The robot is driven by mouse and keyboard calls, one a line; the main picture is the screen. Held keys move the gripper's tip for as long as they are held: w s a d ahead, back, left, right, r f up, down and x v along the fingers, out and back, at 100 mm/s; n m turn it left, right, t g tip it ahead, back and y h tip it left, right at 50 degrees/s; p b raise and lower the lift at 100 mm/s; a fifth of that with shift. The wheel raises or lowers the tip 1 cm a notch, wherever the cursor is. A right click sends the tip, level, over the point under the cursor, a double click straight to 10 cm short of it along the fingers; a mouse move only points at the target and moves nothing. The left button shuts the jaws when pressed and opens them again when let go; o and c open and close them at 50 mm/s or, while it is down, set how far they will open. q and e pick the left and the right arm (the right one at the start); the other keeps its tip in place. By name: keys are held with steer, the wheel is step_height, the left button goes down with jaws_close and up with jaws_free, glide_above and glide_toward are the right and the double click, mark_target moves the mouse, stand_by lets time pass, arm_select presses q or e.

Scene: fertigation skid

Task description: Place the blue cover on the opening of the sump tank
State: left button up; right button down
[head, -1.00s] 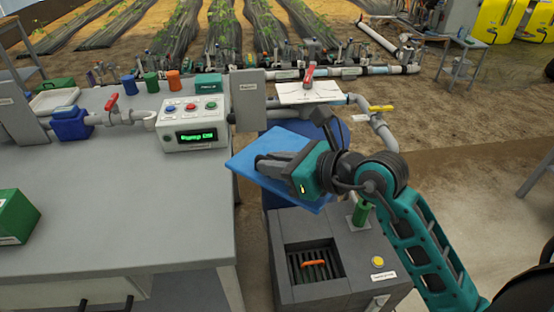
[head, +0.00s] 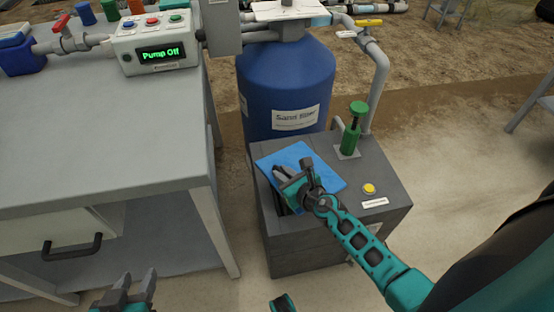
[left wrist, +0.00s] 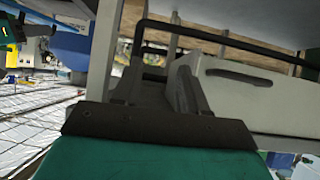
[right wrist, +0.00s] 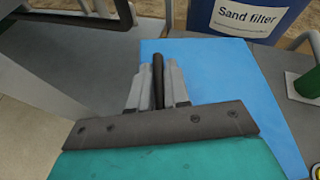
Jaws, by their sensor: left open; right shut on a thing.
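The blue cover (head: 318,164) is a flat square sheet over the top of the grey sump tank (head: 330,232). My right gripper (head: 288,178) is shut on the cover's dark handle (right wrist: 158,75). The blue sheet (right wrist: 222,80) spreads behind and right of the fingers in the right wrist view. The tank's opening is mostly hidden under the cover and gripper; a dark strip shows at the cover's left edge. I cannot tell whether the cover rests on the tank or hovers just above. My left gripper (head: 135,288) is open and empty, low in front of the bench.
A blue sand filter (head: 285,85) stands right behind the tank. A green valve post (head: 351,135) and a yellow button (head: 369,189) are on the tank's top, right of the cover. The grey bench (head: 110,130) with a drawer handle (head: 72,248) is at left.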

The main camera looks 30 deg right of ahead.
steer(key=shift+d+f, duration=0.2)
steer(key=shift+f, duration=0.15)
steer(key=shift+s+f, duration=0.1)
steer(key=shift+f, duration=0.05)
arm_select(q)
steer(key=shift+w+d+f+b, duration=0.1)
steer(key=shift+d+f+b, duration=0.15)
steer(key=shift+f+b, duration=0.8)
steer(key=shift+d+f+b, duration=0.2)
steer(key=shift+f+b, duration=0.5)
steer(key=shift+b, duration=0.7)
steer(key=shift+w+d+f+b, duration=0.1)
steer(key=shift+d+f+b, duration=0.15)
steer(key=shift+f+b, duration=0.8)
arm_select(e)
step_height(320, 180, down, 6)
steer(key=shift+f, duration=0.2)
arm_select(q)
steer(key=shift+a+f+b, duration=0.25)
steer(key=shift+f+b, duration=0.25)
steer(key=shift+b, duration=0.25)
arm_select(e)
steer(key=shift+f, duration=0.65)
